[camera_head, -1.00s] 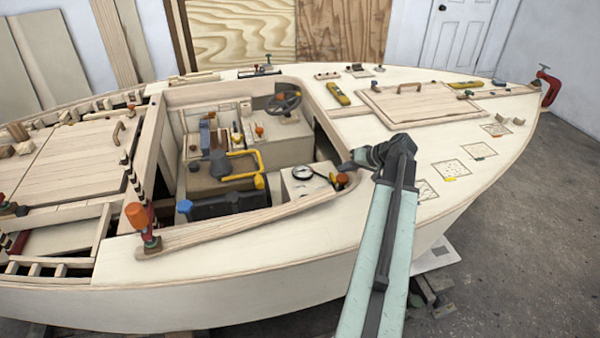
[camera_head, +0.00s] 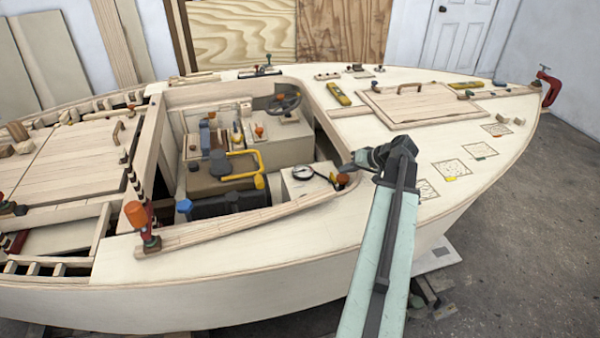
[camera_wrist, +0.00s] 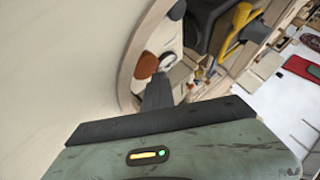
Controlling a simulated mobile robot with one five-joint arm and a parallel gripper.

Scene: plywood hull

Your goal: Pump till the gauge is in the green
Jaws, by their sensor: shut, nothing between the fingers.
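A small round gauge (camera_head: 303,172) with a pale face lies on a white box top at the cockpit's near right corner. Its needle and any green zone are too small to read. An orange knob (camera_head: 342,179) stands just right of it, at the cockpit edge; I cannot tell whether it belongs to the pump. My gripper (camera_head: 345,167) is shut and empty, its tip just above the orange knob; contact is unclear. In the wrist view my dark gripper (camera_wrist: 158,92) points at the orange-brown knob (camera_wrist: 145,66), with a pale round shape (camera_wrist: 167,61) beside it.
The cockpit's wooden rim (camera_head: 240,225) curves around the gauge box. A yellow handle (camera_head: 243,164) sits over dark machinery left of it. An orange-handled clamp (camera_head: 140,215) stands at the near left rim. The foredeck beside my arm holds several marked sheets.

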